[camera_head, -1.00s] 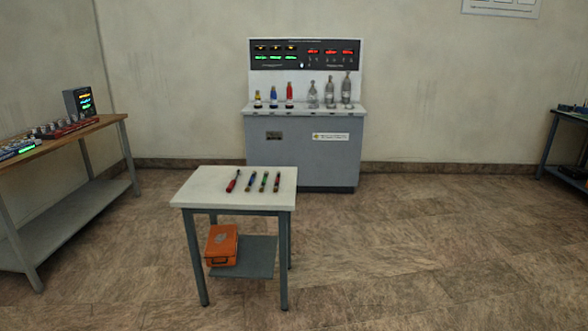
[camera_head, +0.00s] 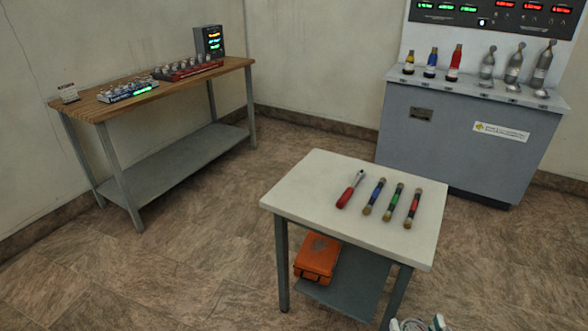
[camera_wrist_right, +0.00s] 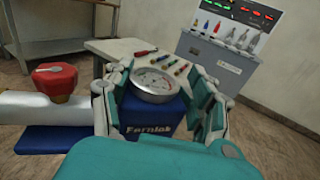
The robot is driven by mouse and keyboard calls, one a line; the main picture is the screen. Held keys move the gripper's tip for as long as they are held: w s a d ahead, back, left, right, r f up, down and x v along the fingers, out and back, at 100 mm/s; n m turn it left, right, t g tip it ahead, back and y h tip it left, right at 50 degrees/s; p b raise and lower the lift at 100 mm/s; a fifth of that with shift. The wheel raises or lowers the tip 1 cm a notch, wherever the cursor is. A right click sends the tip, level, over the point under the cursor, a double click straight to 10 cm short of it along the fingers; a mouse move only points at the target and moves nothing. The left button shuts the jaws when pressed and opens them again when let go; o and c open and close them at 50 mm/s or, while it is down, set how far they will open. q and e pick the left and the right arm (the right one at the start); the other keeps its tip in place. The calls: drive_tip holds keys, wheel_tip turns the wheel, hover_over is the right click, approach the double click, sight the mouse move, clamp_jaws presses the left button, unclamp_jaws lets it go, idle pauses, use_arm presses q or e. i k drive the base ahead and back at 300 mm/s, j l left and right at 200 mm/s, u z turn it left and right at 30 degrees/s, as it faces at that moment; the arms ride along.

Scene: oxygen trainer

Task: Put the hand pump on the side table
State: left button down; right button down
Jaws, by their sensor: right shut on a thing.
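The hand pump (camera_wrist_right: 150,115) shows in the right wrist view as a blue body with a round dial gauge (camera_wrist_right: 152,84) on top. A white cylinder with a red cap at the left looks like part of it. My right gripper (camera_wrist_right: 158,95) is shut on the pump, with fingers at both sides of the gauge. In the head view only the tip of my right gripper (camera_head: 418,324) shows at the bottom edge, and the pump cannot be made out there. The side table (camera_head: 308,192) has a pale top and stands just beyond my gripper. My left gripper is not in view.
A red-handled tool (camera_head: 350,190) and several coloured rods (camera_head: 393,201) lie mid-right on the tabletop; its left part is bare. An orange case (camera_head: 317,257) sits on its lower shelf. A grey console (camera_head: 465,145) stands behind. A wooden workbench (camera_head: 165,88) is at the left.

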sight(317, 178)
drive_tip(key=i+j+u, duration=0.15)
drive_tip(key=i+u, duration=0.75)
drive_tip(key=i+j+z, duration=0.25)
drive_tip(key=i+z, duration=0.2)
drive_tip(key=i+j+z, duration=0.9)
